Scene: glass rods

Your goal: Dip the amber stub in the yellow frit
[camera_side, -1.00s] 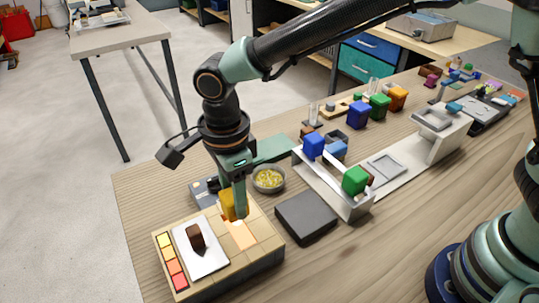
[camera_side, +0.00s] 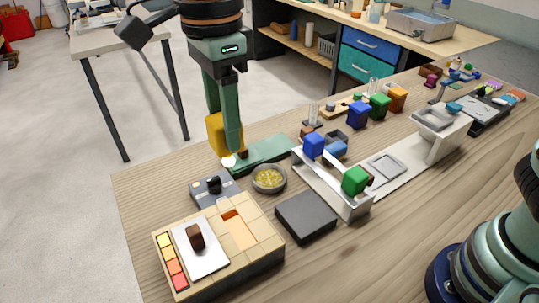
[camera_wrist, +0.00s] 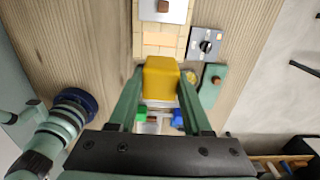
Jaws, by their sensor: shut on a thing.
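The amber stub (camera_side: 215,134) is gripped between the fingers of my gripper (camera_side: 230,140), and it also shows in the wrist view (camera_wrist: 161,78) between both fingers. A pale, glowing tip shows at its lower end in the side view. My gripper is shut on it and holds it up, behind and left of the frit dish. The yellow frit (camera_side: 268,178) lies in a small round grey dish, right of and nearer the camera than the stub. In the wrist view the dish (camera_wrist: 191,77) shows only partly beside a finger.
A brick furnace block (camera_side: 262,262) with a glowing orange opening (camera_side: 238,229) stands in front. A grey knob box (camera_side: 202,193), green plate (camera_side: 272,148) and dark flat block (camera_side: 305,220) surround the dish. A pale rack (camera_side: 345,205) with blue and green blocks stands right.

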